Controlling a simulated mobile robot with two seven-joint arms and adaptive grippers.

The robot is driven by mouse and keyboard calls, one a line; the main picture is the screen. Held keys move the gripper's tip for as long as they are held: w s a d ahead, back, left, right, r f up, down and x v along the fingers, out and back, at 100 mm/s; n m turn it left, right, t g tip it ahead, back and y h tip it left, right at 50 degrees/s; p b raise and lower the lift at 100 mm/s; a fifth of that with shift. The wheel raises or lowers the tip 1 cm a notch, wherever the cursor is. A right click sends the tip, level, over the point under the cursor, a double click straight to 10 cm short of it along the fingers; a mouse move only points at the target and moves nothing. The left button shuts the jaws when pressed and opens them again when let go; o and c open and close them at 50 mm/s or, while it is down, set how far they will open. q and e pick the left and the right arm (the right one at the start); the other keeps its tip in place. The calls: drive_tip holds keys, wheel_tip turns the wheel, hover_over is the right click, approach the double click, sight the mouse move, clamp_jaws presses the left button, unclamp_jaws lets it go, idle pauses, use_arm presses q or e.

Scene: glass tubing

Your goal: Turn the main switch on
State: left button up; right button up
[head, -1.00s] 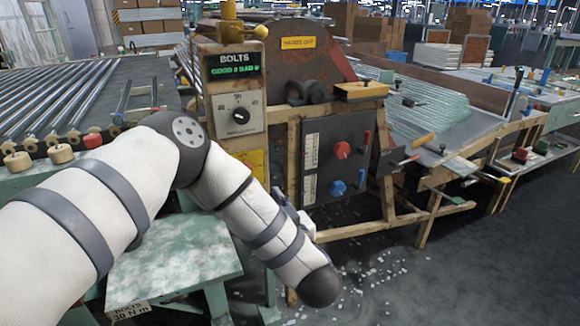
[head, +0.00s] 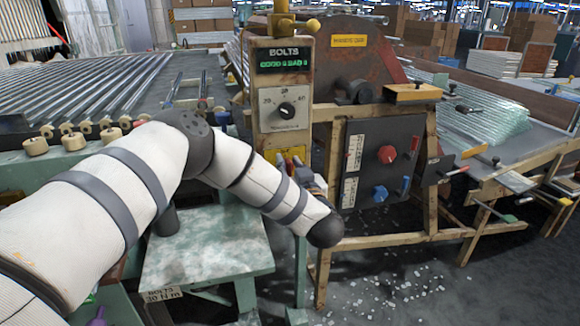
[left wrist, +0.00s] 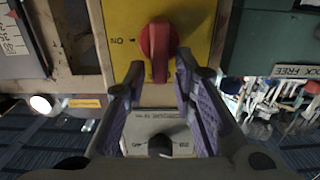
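The main switch is a red rotary handle (left wrist: 158,45) on a yellow plate (left wrist: 200,25). In the head view the yellow plate (head: 292,154) shows under the BOLTS panel, and my arm hides the switch. My left gripper (left wrist: 159,63) is open, its purple-padded fingers on either side of the handle's end. Contact cannot be told. In the head view this gripper (head: 312,180) is mostly hidden behind my forearm. My right gripper is not in view.
The BOLTS panel (head: 284,105) has a dial above the yellow plate. A dark control panel (head: 372,170) with red and blue knobs stands to the right. A green-topped table (head: 200,245) is under my left arm. Glass tubes (head: 480,105) lie at the right.

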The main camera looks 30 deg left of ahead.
use_arm(q)
clamp_jaws()
